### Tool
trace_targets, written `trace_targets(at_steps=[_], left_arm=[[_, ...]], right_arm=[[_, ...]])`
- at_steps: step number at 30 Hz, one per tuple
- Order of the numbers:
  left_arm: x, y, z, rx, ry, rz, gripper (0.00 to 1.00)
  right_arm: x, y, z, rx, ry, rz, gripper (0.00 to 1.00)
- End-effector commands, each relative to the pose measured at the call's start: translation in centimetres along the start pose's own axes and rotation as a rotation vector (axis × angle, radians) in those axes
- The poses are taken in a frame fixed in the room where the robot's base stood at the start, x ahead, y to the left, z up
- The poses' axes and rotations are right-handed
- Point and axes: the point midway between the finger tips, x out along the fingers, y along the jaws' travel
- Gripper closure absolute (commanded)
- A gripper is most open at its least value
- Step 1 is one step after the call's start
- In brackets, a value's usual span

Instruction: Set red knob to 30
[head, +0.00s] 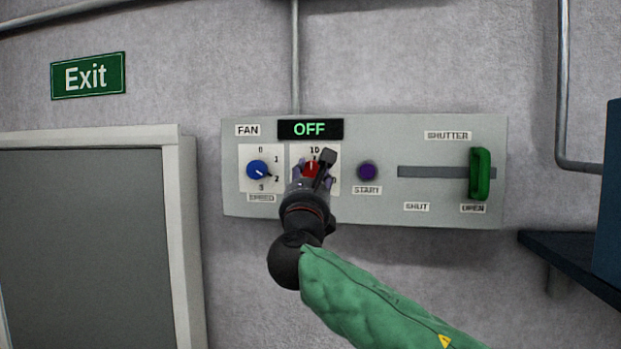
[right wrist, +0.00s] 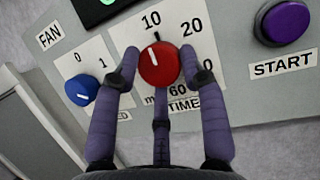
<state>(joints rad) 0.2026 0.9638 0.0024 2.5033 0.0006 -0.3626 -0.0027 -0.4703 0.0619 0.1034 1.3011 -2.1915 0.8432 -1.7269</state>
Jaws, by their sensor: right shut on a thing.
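The red knob (right wrist: 160,66) sits on the TIME dial plate (right wrist: 178,25), marked 10, 20 and 60, with another number partly hidden at the right. Its white line points up, close to the 10. My right gripper (head: 313,168) is shut on the red knob, with one finger on each side of it in the right wrist view and a third below. In the head view the red knob (head: 311,168) is partly covered by my gripper. My left gripper is not in view.
The panel (head: 400,140) also holds a blue SPEED knob (head: 257,170) at left, a purple START button (head: 367,172) at right, and a green SHUTTER handle (head: 480,174) at the OPEN end. The display (head: 310,129) reads OFF. A dark shelf (head: 570,262) stands at far right.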

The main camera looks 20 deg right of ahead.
Motion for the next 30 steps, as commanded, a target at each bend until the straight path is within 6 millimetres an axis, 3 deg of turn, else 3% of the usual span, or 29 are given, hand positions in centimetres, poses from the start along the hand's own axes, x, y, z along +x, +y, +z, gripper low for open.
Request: trace_targets(at_steps=[8,18,30], left_arm=[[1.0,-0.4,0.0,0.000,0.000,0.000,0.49],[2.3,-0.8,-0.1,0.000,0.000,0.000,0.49],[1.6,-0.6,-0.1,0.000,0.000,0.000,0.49]], right_arm=[[-0.1,0.4,-0.5,0.104,-0.002,-0.045,0.90],[0.0,0.9,-0.6,0.375,-0.018,-0.161,0.90],[0.2,1.4,-0.3,0.722,-0.040,-0.311,0.90]])
